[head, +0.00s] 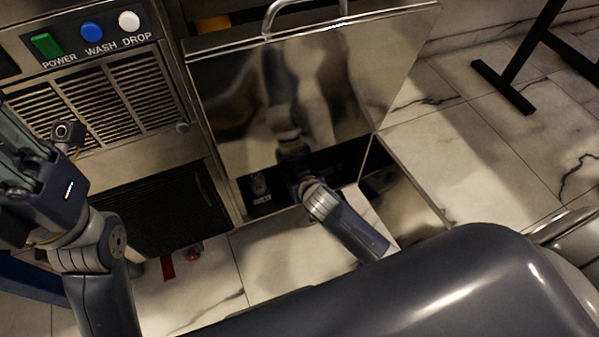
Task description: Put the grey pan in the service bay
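I cannot make out the grey pan in this view. A steel front panel with a bar handle (300,85) stands tilted above a dark opening (335,162) in the machine. Which opening is the service bay I cannot tell. My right arm reaches from the lower right to this opening. My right gripper (295,168) is at the opening, dark against the panel, and its fingers do not show clearly. The panel mirrors part of the arm. My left gripper (28,165) is at the left edge, partly cut off, in front of the machine; its fingers are unclear.
A control panel (95,52) with green, blue and white buttons is at the upper left, above a louvred grille (125,100). A dark mesh recess (155,212) lies below. A black stand (515,75) is at the upper right. Marble floor (490,150) is clear at right.

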